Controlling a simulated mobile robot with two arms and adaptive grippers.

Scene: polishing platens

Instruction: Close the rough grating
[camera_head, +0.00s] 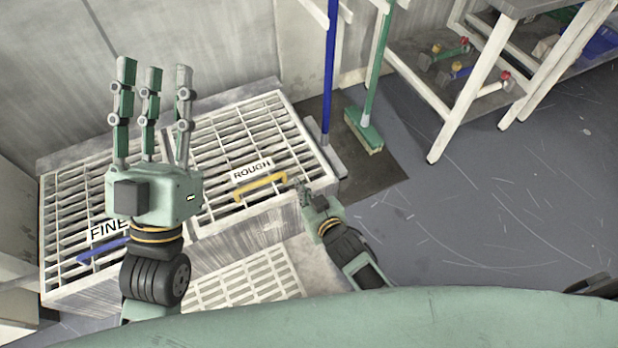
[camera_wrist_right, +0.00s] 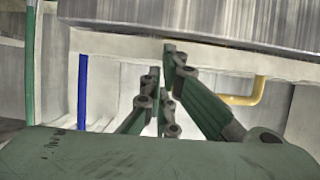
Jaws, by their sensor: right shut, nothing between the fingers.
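The rough grating (camera_head: 220,155) is a white slatted panel on the right half of a low grey box, labelled ROUGH, with a yellow handle (camera_head: 262,187) at its front edge. I see no clear gap under it in the head view. My right gripper (camera_head: 302,187) is shut and empty by the handle's right end; I cannot tell whether it touches. The right wrist view shows its fingers (camera_wrist_right: 165,100) together, with the handle (camera_wrist_right: 245,97) to their right. My left gripper (camera_head: 152,85) is open and empty, its fingers pointing up, hiding part of the gratings.
The fine grating (camera_head: 70,215) with a blue handle (camera_head: 100,252) lies left. A pale slatted step (camera_head: 240,280) is in front. A blue pole (camera_head: 328,80) and green broom (camera_head: 365,130) stand behind right. A white-legged bench (camera_head: 470,90) is further right; floor between is clear.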

